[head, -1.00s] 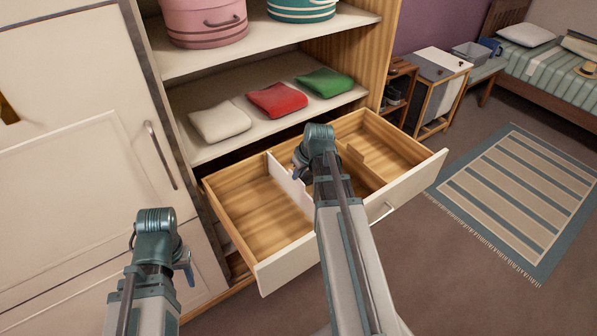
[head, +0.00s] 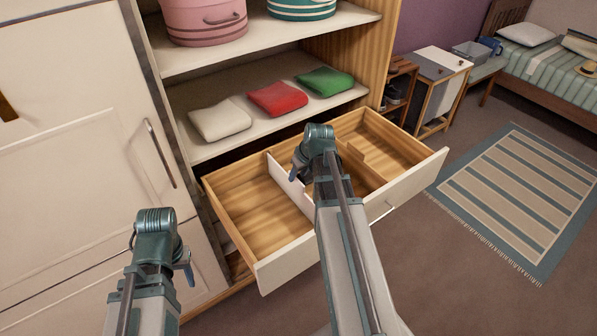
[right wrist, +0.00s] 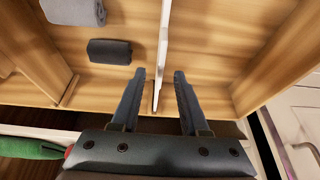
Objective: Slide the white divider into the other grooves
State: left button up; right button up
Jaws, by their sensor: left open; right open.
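The white divider (head: 286,183) stands upright across the open drawer (head: 300,262), left of its middle, partly hidden by my right arm. It also shows edge-on in the right wrist view (right wrist: 163,40). My right gripper (right wrist: 159,75) is open there, one finger on each side of the divider with gaps between; its depth relative to the divider's top edge is hard to tell. In the head view my right gripper (head: 298,166) is mostly hidden by its wrist. My left gripper (head: 188,268) is open and empty, left of the drawer. A dark groove line shows near the divider's end.
Dark grey (right wrist: 110,51) and light grey (right wrist: 74,11) rolled items lie in the drawer beside the divider. A wooden partition (head: 366,164) stands further right. Beige, red and green folded cloths rest on the shelf (head: 185,148) behind. The drawer's left compartment is empty.

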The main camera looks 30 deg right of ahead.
jog(key=p+v, duration=1.3)
jog(key=v, duration=0.1)
jog(key=shift+r, duration=0.25)
jog(key=s+a+n+g, duration=0.1)
jog(key=s+a, duration=0.2)
jog(key=a, duration=0.7)
jog(key=s+a+f+n+g+h, duration=0.1)
jog(key=s+a+g, duration=0.1)
jog(key=a, duration=0.8)
jog(key=s+a+n+g, duration=0.1)
jog(key=s+a, duration=0.4)
jog(key=a, duration=0.6)
jog(key=shift+f+g+h, duration=0.3)
jog(key=shift+g+h, duration=0.1)
